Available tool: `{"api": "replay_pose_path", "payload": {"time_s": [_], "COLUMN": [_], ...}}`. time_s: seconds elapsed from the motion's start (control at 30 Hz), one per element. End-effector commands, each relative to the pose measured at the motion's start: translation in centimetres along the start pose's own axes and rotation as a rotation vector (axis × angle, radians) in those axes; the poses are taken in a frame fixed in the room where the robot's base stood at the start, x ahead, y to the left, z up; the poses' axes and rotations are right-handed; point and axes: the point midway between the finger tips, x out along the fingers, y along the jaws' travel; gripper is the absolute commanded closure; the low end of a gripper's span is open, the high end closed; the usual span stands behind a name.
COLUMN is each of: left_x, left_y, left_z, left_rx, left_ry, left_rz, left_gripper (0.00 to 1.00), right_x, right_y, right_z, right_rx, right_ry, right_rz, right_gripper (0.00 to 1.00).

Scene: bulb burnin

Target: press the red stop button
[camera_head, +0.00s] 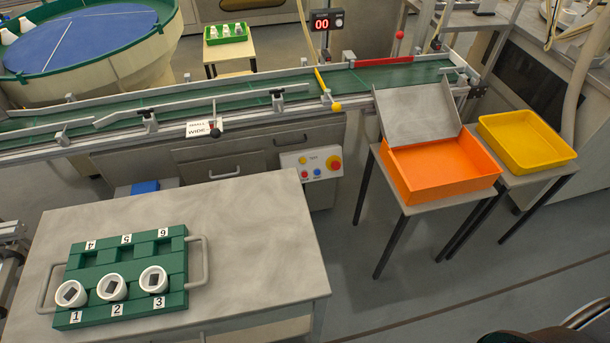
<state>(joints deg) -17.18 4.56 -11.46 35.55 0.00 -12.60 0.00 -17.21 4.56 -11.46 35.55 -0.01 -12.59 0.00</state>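A large red mushroom-shaped button (334,163), which looks like the stop button, sits on a yellow surround at the right end of a pale control panel (291,160). The panel is on the front of the conveyor, below the belt. Nothing covers the large red button. Neither of my grippers shows in the head view.
A grey table (255,215) stands in front, bearing a green numbered rack (125,268) with white round pieces by 1, 2 and 3. An orange bin (440,170) and a yellow tray (525,140) stand on stools at right. The conveyor (240,101) runs behind.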

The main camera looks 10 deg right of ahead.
Motion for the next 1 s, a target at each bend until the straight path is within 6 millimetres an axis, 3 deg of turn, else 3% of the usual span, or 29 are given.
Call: {"api": "replay_pose_path", "payload": {"time_s": [0.2, 1.0], "left_x": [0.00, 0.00], "left_y": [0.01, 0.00], "left_z": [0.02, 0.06], "left_rx": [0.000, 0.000], "left_ry": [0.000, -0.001], "left_rz": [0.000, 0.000], "left_gripper": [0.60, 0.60], "right_x": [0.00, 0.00], "right_y": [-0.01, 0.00], "right_z": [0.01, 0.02], "right_rx": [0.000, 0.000], "right_ry": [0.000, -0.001], "right_rz": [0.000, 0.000], "right_gripper": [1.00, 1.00]}}
